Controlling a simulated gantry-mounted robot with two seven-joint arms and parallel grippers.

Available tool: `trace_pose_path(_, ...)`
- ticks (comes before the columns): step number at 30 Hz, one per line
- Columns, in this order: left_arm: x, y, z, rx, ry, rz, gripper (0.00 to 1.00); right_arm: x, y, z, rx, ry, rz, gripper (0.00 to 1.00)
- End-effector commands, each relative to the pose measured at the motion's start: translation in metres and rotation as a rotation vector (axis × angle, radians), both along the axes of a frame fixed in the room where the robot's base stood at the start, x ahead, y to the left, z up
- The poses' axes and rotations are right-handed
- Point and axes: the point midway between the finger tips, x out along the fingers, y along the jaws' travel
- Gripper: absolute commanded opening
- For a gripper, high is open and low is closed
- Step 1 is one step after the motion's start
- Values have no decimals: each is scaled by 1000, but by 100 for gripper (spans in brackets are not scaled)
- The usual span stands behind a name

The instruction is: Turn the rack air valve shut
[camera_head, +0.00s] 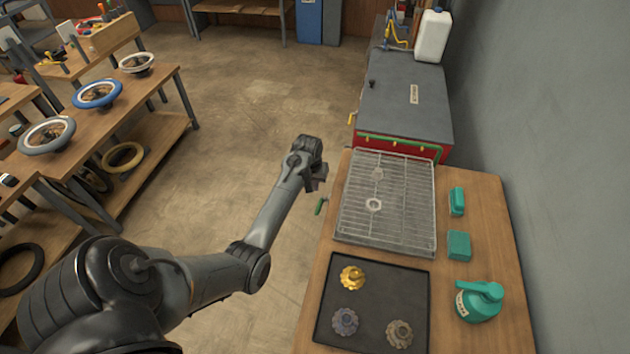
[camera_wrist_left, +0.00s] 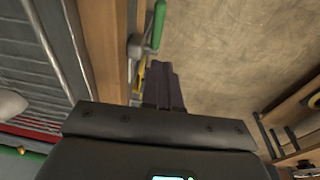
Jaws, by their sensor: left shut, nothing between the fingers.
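The valve's green lever (camera_head: 320,206) sticks out at the left edge of the wooden bench, beside the wire rack (camera_head: 404,190). In the left wrist view the green lever (camera_wrist_left: 158,24) rises from a grey metal valve body (camera_wrist_left: 141,47) on the bench's side. My left gripper (camera_head: 320,176) is just beyond the lever in the head view, off the bench's left edge. Its dark fingers (camera_wrist_left: 163,85) are shut and empty, near the valve body; I cannot tell whether they touch it. My right gripper is not in view.
A black tray (camera_head: 333,330) holds three cogs. A red cabinet with a grey lid (camera_head: 405,100) adjoins the bench's far end. Open floor (camera_head: 235,110) lies left of the bench.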

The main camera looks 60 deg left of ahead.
Motion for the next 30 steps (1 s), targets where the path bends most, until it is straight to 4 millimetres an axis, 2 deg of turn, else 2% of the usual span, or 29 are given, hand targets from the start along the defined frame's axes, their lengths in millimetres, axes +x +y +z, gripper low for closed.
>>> trace_pose_path(1, 1, 0, -12, -1, 2, 0, 0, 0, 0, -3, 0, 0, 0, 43)
trace_pose_path(6, 5, 2, -43, -2, 3, 1, 0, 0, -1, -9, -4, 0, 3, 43)
trace_pose_path(13, 3, -8, -71, -1, 2, 0, 0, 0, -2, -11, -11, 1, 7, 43)
trace_pose_path(19, 2, -13, -82, 1, 1, 0, 0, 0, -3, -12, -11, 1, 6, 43)
trace_pose_path(30, 2, -14, -84, 0, 0, 0, 0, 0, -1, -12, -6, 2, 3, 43)
